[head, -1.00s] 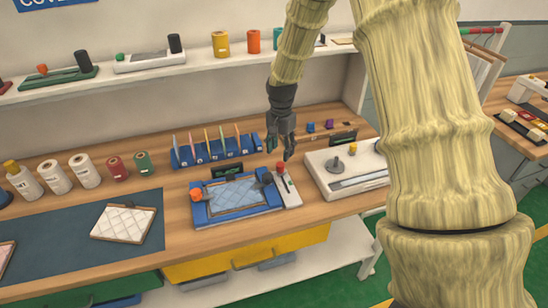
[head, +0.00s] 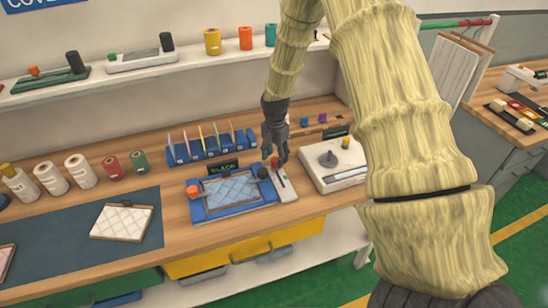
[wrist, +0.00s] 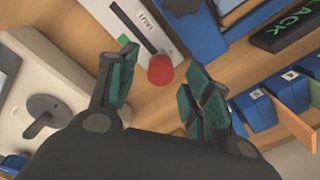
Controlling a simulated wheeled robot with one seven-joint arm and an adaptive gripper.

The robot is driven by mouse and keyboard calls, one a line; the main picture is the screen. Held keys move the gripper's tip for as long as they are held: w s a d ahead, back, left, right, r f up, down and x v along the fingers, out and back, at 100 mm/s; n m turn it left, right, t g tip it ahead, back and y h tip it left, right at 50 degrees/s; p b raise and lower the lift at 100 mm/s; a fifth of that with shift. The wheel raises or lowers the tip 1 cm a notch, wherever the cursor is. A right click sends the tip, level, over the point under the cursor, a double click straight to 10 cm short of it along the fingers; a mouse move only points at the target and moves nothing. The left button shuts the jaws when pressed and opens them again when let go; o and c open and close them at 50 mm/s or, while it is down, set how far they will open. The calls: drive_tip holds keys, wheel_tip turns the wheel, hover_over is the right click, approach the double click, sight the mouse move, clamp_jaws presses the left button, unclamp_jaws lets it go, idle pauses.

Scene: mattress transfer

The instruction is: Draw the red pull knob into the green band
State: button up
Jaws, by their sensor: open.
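The red pull knob (wrist: 160,70) stands at the end of a dark slot in a narrow white slide panel (wrist: 151,28). In the head view the knob (head: 275,162) is at the upper end of that panel (head: 288,193). A small green mark (wrist: 123,40), perhaps the green band, shows beside the slot in the wrist view. My gripper (wrist: 160,90) is open, with its dark green-padded fingers on either side of the knob in that picture. In the head view my gripper (head: 275,154) points down right at the knob. I cannot tell whether the fingers touch it.
A blue fixture (head: 205,212) holding a quilted pad is left of the slide panel. A white box with a grey knob (head: 328,160) is close on the right. A blue rack (head: 182,155) with upright cards stands behind. Bare wooden bench lies in front.

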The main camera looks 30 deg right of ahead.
drive_tip(key=shift+s+d+f, duration=0.1)
drive_tip(key=shift+s+f, duration=0.05)
drive_tip(key=shift+f, duration=0.15)
drive_tip(key=shift+w+f, duration=0.2)
drive_tip(key=shift+f, duration=0.25)
drive_tip(key=shift+w+f, duration=0.2)
drive_tip(key=shift+f, duration=0.25)
drive_tip(key=shift+s+r, duration=0.15)
drive_tip(key=shift+s, duration=0.05)
drive_tip(key=shift+w, duration=0.1)
clamp_jaws()
